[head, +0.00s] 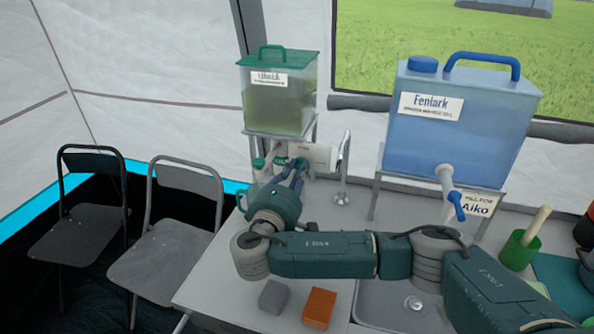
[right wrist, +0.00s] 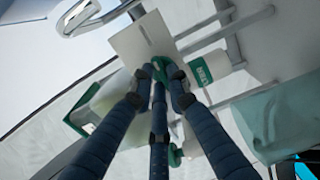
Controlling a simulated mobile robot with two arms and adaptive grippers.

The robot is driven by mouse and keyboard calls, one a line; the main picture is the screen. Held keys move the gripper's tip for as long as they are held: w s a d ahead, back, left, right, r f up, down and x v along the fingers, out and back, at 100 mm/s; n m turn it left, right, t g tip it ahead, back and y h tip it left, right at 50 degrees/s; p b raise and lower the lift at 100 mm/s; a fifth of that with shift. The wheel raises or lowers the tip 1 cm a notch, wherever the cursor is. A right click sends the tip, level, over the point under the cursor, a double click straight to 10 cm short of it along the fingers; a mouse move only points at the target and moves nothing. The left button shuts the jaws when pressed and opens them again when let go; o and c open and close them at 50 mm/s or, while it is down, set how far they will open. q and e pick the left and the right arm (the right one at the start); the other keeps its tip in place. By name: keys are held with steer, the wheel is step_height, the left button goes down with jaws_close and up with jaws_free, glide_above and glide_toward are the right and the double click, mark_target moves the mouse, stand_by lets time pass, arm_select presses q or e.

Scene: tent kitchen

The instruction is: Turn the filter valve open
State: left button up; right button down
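The water tank with the green lid (head: 279,92) stands on a rack at the back of the counter. A pale pipe with green fittings (head: 258,164) is below it. My right gripper (head: 298,166) reaches in under this tank. In the right wrist view its fingers (right wrist: 160,78) converge around a green valve handle (right wrist: 163,68) and seem to touch it from both sides. The fingers partly hide the handle, so its exact angle is unclear. My left gripper is not in view.
A blue tank labelled Fenlark (head: 455,125) with a blue-handled tap stands to the right. A chrome faucet (head: 342,170) rises near my gripper. A grey block (head: 273,296) and an orange block (head: 319,308) lie at the counter's front. Two folding chairs (head: 165,245) stand left.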

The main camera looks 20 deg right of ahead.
steer(key=n+p, duration=0.2)
steer(key=shift+r+n+p, duration=0.15)
steer(key=shift+n+p, duration=0.15)
steer(key=shift+p, duration=0.1)
steer(key=n+p, duration=1)
steer(key=shift+a, duration=0.15)
steer(key=n+p, duration=0.3)
steer(key=shift+w+f, duration=0.1)
steer(key=shift+f, duration=0.15)
steer(key=shift+f+n+p, duration=0.15)
steer(key=shift+n+p, duration=0.6)
steer(key=shift+n, duration=0.45)
steer(key=c, duration=1.7)
jaws_free()
steer(key=shift+a, duration=0.1)
